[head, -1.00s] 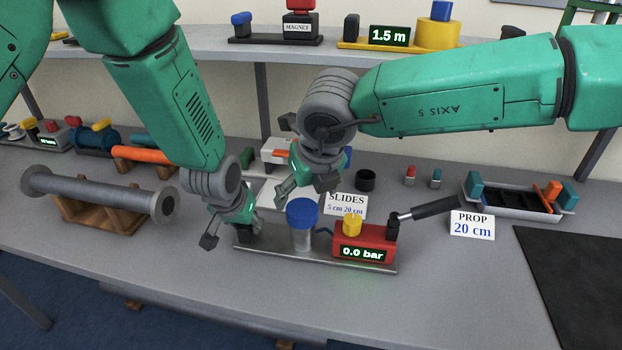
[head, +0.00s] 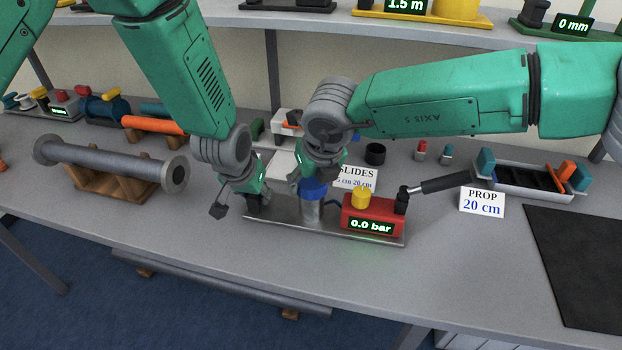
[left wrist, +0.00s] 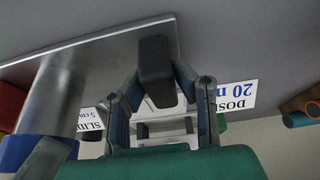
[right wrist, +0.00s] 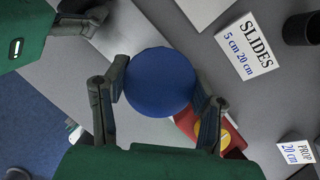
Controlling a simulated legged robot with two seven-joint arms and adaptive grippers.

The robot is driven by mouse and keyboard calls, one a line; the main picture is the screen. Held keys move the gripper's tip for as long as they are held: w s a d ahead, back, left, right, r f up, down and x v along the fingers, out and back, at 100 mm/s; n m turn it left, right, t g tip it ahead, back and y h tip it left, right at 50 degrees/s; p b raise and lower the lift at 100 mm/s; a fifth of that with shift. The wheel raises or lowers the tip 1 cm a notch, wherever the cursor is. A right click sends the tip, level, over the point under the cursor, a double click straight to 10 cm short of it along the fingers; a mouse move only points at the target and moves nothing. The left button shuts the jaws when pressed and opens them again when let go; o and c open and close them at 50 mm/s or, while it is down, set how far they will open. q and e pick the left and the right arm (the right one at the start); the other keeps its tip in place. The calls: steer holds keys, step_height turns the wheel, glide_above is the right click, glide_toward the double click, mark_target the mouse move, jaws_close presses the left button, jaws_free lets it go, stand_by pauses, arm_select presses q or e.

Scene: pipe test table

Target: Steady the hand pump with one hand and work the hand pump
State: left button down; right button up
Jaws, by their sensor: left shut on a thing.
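The hand pump stands on a silver base plate (head: 375,238). It has a silver cylinder (head: 311,212) under a round blue knob (head: 313,190), a red box (head: 373,214) reading 0.0 bar, a yellow knob (head: 360,198) and a black lever (head: 445,184) pointing right. My left gripper (head: 238,207) is shut on the black block (left wrist: 155,70) at the plate's left end. My right gripper (head: 313,176) is over the blue knob. In the right wrist view its open fingers stand on either side of the knob (right wrist: 160,80); contact is unclear.
A grey flanged pipe (head: 110,165) lies on a wooden cradle at left. SLIDES (head: 357,178) and PROP (head: 482,202) signs stand behind and right of the pump. A black mat (head: 585,260) lies at right. The table front is clear.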

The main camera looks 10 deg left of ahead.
steer(key=shift+c, duration=0.9)
steer(key=m, duration=0.2)
steer(key=m+h, duration=0.1)
steer(key=m, duration=0.1)
steer(key=shift+m+t+h, duration=0.3)
steer(key=shift+m+h, duration=0.3)
steer(key=shift+m, duration=0.5)
steer(key=m+h, duration=0.1)
steer(key=m, duration=0.2)
steer(key=shift+m, duration=0.4)
steer(key=m+h, duration=0.1)
steer(key=m, duration=0.2)
steer(key=shift+m+h, duration=0.4)
steer(key=o, duration=1.4)
steer(key=shift+c, duration=0.2)
